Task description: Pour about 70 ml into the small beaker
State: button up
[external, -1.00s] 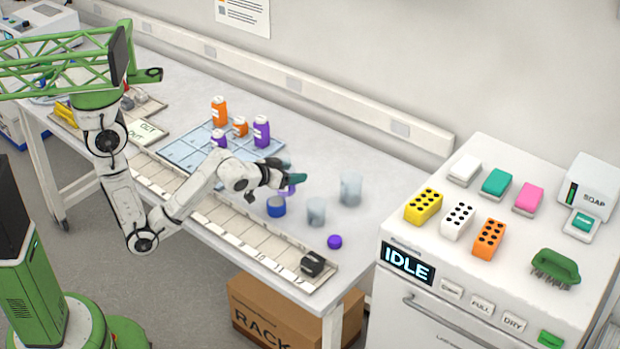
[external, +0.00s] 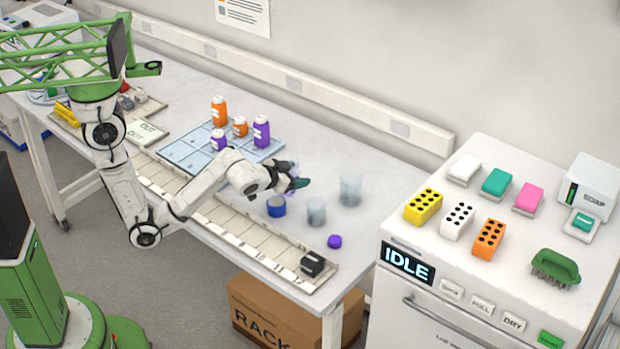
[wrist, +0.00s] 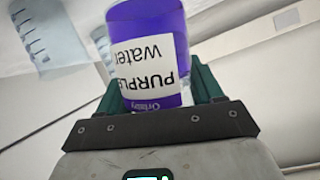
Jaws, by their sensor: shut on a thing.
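My gripper (external: 297,183) is shut on a purple bottle (wrist: 150,20), which fills the middle of the wrist view. Its white label reads "PURPLE water" upside down in that view. The small beaker (external: 317,212) stands clear and upright on the bench, to the right of and below my gripper in the picture. A larger clear beaker (external: 350,189) stands behind it to the right. A graduated beaker (wrist: 48,38) shows at the top left of the wrist view; I cannot tell which one.
A loose purple cap (external: 335,242) lies near the small beaker. Orange bottles (external: 219,111) and purple bottles (external: 261,131) stand on the blue mat (external: 180,150). A numbered rack (external: 235,226) runs along the front edge.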

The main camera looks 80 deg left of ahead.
jog(key=m+g, duration=0.1)
jog(key=w+d+m+g+y+p, duration=0.1)
jog(key=shift+w+f+m, duration=0.1)
jog(key=shift+w+m, duration=0.1)
jog(key=shift+m, duration=0.2)
jog(key=shift+s+a+f+m+g+y, duration=0.1)
jog(key=shift+s+f+m+g+y, duration=0.1)
jog(key=shift+m+g+y, duration=0.25)
jog(key=shift+s+a+f+m+g+y, duration=0.1)
jog(key=shift+f+m+g+y, duration=0.15)
jog(key=shift+m+y, duration=0.35)
jog(key=shift+s+a+f+m+g+y, duration=0.2)
jog(key=shift+f+m+g+y, duration=0.3)
jog(key=shift+m, duration=0.45)
jog(key=shift+w+d+f+m+y+p, duration=0.1)
jog(key=shift+w+d+m+y+p, duration=0.15)
jog(key=shift+m+y+p, duration=0.35)
jog(key=shift+m+g+p, duration=0.3)
jog(key=shift+p, duration=0.35)
jog(key=shift+s+a+r, duration=0.2)
jog(key=shift+s+a, duration=0.05)
jog(key=shift+s, duration=0.05)
jog(key=shift+r+m+y+p, duration=0.45)
jog(key=shift+m+p, duration=0.15)
jog(key=shift+p, duration=0.75)
dwell(1.2)
